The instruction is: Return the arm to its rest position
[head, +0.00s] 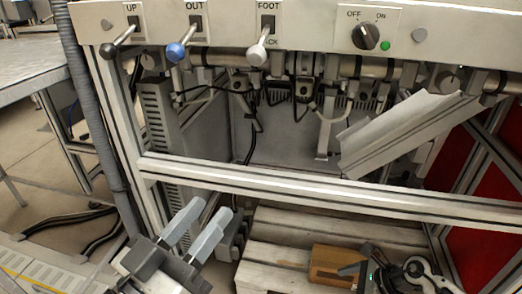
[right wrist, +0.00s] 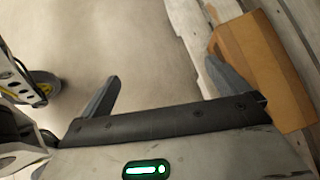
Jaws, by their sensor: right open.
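My left gripper (head: 213,208) reaches up from the bottom of the head view. Its two pale grey fingers are apart with nothing between them, below the frame's crossbar. My right gripper shows in the right wrist view (right wrist: 161,70), its dark fingers spread wide and empty over a blurred pale floor. In the head view, part of my right arm shows at the lower right, beside a brown wooden block (head: 330,266). In the wrist view the block (right wrist: 262,70) lies just right of the right finger; I cannot tell whether they touch. No tape reel is recognisable.
A machine panel with levers (head: 195,25) and an on/off knob (head: 365,36) spans the top. A metal crossbar (head: 300,190) runs below it. Pale wooden planks (head: 290,222) lie under the crossbar. A grey table (head: 30,62) stands at the left, with cables on the floor.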

